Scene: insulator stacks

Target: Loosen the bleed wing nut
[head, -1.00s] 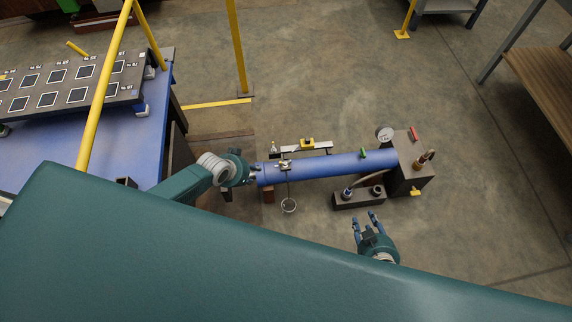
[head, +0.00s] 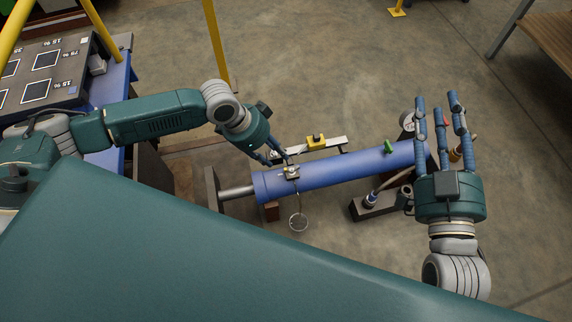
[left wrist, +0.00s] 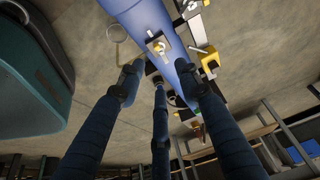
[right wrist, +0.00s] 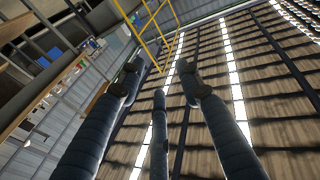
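A blue cylinder (head: 335,174) lies across the floor area. A small metal plate (head: 291,172) with a light, wing-shaped fitting sits on its top near the left end. In the left wrist view the fitting, which looks like the wing nut (left wrist: 159,46), stands on that plate, beyond the fingertips. My left gripper (head: 275,158) is open, its fingertips just above and left of the plate. The left wrist view shows its fingers (left wrist: 168,72) apart with nothing between them. My right gripper (head: 438,104) is open and empty over the cylinder's right end, fingers pointing up the picture.
A wire ring (head: 298,222) hangs below the plate. A yellow block (head: 316,140) sits on a rail behind the cylinder. A green handle (head: 389,147) is on the cylinder. A gauge (head: 407,119) stands at the right end. A yellow post (head: 215,45) rises behind my left arm.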

